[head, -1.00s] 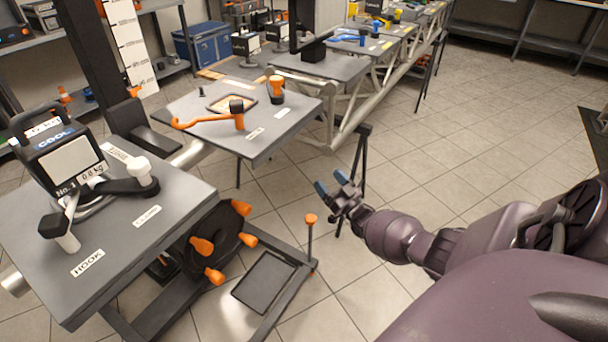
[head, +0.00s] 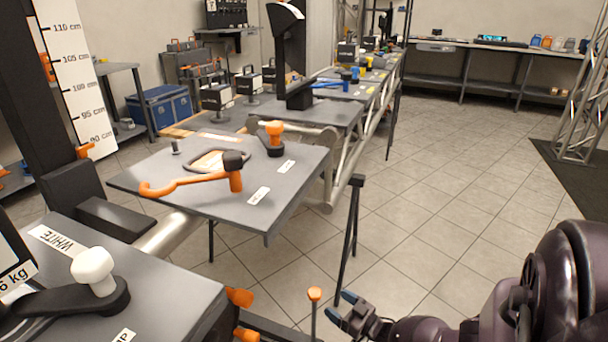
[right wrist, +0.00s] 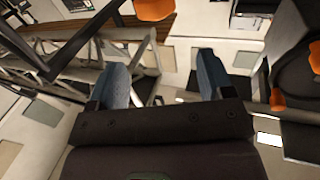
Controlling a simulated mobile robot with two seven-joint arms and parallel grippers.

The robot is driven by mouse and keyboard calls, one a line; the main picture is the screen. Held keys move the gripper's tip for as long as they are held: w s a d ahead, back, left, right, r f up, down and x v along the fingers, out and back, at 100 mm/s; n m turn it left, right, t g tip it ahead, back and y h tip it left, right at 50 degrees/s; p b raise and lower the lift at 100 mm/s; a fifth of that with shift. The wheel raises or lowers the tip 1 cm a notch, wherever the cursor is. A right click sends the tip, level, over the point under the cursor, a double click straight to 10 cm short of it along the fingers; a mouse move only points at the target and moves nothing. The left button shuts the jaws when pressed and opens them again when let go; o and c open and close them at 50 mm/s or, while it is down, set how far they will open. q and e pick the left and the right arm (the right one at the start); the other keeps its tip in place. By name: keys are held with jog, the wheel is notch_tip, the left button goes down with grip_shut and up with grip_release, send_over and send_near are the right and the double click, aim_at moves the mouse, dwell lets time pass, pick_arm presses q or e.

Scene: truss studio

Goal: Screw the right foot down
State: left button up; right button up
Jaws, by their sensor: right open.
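My left gripper is not in view.
More orange knobs (head: 240,297) stick out below the near grey table (head: 165,278). A second grey table (head: 255,222) holds an orange crank (head: 190,184) and an orange-topped knob (head: 274,132). A black stand (head: 352,225) rises behind my right gripper. The tiled floor (head: 450,200) to the right is clear.

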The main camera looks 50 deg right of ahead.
aim_at(315, 292)
jog(key=w+f+b, duration=0.1)
jog(key=w, duration=0.1)
jog(key=w+f, duration=0.1)
jog(key=w, duration=0.2)
jog(key=w+b, duration=0.1)
jog(key=w, duration=0.2)
jog(key=shift+d+f+b, duration=0.2)
jog(key=shift+f+b, duration=0.1)
jog(key=shift+f, duration=0.1)
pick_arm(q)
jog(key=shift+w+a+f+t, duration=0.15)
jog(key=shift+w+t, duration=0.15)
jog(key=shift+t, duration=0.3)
pick_arm(e)
jog(key=shift+w+r, duration=0.1)
jog(key=shift+w, duration=0.5)
jog(key=c, duration=0.9)
